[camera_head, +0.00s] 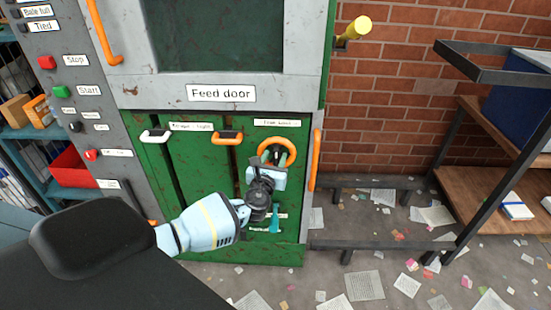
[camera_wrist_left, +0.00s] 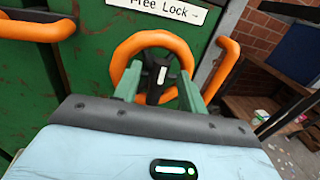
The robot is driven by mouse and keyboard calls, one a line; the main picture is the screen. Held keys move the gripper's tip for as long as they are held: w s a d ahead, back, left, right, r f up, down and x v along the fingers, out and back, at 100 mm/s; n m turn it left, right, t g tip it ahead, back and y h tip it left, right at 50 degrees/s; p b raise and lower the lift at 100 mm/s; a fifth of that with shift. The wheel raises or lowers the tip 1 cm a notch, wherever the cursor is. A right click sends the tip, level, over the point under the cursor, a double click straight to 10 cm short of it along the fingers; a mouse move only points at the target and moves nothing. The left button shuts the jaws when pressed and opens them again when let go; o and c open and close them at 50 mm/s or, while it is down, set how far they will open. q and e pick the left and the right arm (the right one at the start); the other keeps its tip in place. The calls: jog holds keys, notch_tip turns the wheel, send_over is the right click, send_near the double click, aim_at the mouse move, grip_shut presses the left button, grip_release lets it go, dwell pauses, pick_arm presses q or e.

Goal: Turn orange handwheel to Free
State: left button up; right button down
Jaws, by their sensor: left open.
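The orange handwheel (camera_head: 290,149) is on the green lower panel of the machine, under a small label (camera_head: 277,123). In the left wrist view the handwheel (camera_wrist_left: 178,42) has a dark hub with a white mark, and the label (camera_wrist_left: 150,10) above it reads "Free Lock". My left gripper (camera_head: 276,158) is at the handwheel. In the wrist view its two green fingers (camera_wrist_left: 160,88) are apart, one at each side of the lower part of the wheel. I cannot tell whether they touch the rim. My right gripper is not in view.
An orange vertical handle (camera_head: 316,160) stands close right of the wheel. A white handle (camera_head: 155,136) and another orange handle (camera_head: 228,138) are on the left. The feed door (camera_head: 220,93) is above. A metal rack (camera_head: 470,150) stands right, with paper-littered floor below.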

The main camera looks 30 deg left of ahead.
pick_arm(q)
jog(key=shift+w+a, duration=0.1)
jog(key=shift+w, duration=0.25)
jog(key=shift+c, duration=0.2)
